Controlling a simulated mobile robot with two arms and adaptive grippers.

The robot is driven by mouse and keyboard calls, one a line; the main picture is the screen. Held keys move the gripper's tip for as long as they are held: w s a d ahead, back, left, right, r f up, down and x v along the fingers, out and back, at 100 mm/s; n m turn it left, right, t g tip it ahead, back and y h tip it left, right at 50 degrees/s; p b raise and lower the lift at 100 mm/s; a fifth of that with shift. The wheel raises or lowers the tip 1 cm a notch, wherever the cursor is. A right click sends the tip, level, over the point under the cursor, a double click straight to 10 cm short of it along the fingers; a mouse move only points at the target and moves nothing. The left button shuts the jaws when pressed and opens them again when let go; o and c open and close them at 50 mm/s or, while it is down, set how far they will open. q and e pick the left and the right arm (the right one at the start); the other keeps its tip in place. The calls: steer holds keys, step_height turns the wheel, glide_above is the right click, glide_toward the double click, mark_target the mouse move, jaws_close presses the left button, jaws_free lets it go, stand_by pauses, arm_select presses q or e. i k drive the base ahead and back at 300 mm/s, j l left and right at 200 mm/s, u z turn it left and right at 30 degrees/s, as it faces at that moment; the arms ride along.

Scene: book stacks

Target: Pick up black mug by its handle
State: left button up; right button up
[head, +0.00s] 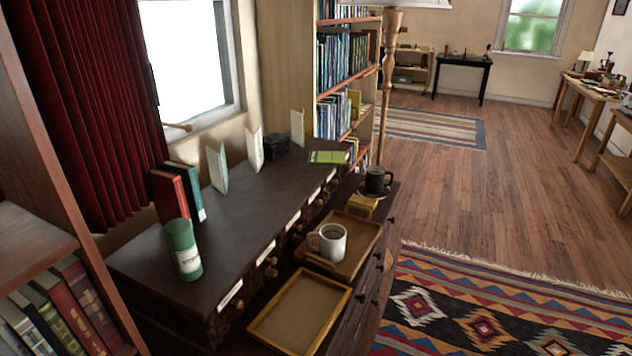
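A black mug (375,180) stands upright at the far right end of the dark wooden cabinet. It rests on a saucer (372,192), which appears to sit on a small yellowish block (361,203). The mug's handle seems to be on its right side, small in this view. A white mug (329,241) with dark liquid stands nearer, on a wooden tray (372,232), its handle toward the left. Neither of my grippers shows in the head view.
An empty shallow tray (300,312) lies in front. A green bottle (183,250), red book (168,196) and upright cards stand on the raised cabinet top (240,215) behind. A lamp pole (384,90) rises behind the black mug. Open wooden floor (470,200) and a patterned rug (500,310) lie right.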

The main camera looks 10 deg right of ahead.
mark_target(379, 180)
steer(key=i+l+u, duration=0.1)
steer(key=u, duration=0.4)
steer(key=l+u, duration=0.25)
steer(key=u, duration=0.2)
steer(key=i+l+u, duration=0.1)
steer(key=l+u, duration=0.15)
steer(key=u, duration=0.25)
steer(key=l+u, duration=0.2)
steer(key=u, duration=0.25)
steer(key=k+l, duration=0.1)
steer(key=l, duration=0.6)
steer(key=k+l, duration=0.1)
steer(key=l, duration=1.35)
steer(key=k+l, duration=0.15)
steer(key=l, duration=0.6)
steer(key=k+l, duration=0.1)
steer(key=l, duration=0.6)
